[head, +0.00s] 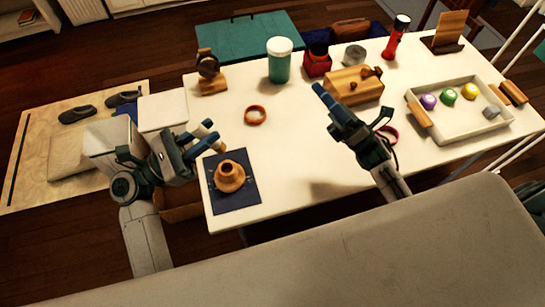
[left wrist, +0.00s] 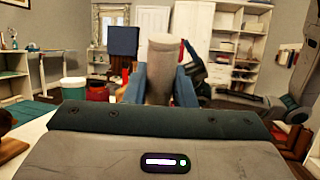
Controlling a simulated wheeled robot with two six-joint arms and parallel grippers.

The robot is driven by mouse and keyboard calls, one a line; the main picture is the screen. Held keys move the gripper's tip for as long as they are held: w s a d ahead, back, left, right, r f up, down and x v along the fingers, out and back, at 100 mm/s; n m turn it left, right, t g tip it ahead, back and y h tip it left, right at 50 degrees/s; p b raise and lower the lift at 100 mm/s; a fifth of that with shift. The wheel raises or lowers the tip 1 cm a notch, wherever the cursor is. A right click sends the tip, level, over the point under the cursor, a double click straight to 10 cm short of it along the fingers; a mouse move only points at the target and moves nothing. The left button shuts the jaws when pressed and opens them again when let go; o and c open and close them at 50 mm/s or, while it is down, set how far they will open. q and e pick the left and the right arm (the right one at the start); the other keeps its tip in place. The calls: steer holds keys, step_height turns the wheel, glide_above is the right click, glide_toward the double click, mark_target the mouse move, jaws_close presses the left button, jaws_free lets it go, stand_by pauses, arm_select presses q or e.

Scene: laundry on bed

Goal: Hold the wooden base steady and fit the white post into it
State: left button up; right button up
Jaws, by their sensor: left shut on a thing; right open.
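The wooden base (head: 230,178), a round piece with a raised collar, sits upright on a dark blue mat (head: 246,200) at the table's front left corner. My left gripper (head: 209,140) is above and a little left of the base, apart from it. It is shut on a pale cylinder, apparently the white post (left wrist: 160,68), which stands between the blue fingers in the left wrist view. In the head view the fingers hide much of the post, and it looks tilted. My right gripper (head: 325,95) is open and empty over the middle of the table, away from the base.
An orange ring (head: 255,115) lies behind the mat. A green jar (head: 279,62), a red box (head: 317,62) and a wooden block (head: 353,88) stand farther back. A tray (head: 458,127) with coloured balls is at right. The table right of the mat is clear.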

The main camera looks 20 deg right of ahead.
steer(key=w+a+r+n+g+y, duration=0.2)
steer(key=w+a+r+n+g, duration=0.15)
steer(key=n, duration=0.35)
steer(key=n+g+h, duration=0.3)
steer(key=n+g, duration=0.7)
steer(key=g, duration=0.4)
glide_toward(228, 170)
steer(key=shift+s+d+r, duration=0.3)
steer(key=shift+d+r, duration=0.6)
steer(key=shift+s+a+f, duration=0.1)
steer(key=shift+a, duration=0.25)
steer(key=a, duration=1.1)
steer(key=shift+a, duration=0.1)
steer(key=shift+c, duration=0.2)
steer(key=c, duration=1.1)
steer(key=shift+o, duration=0.2)
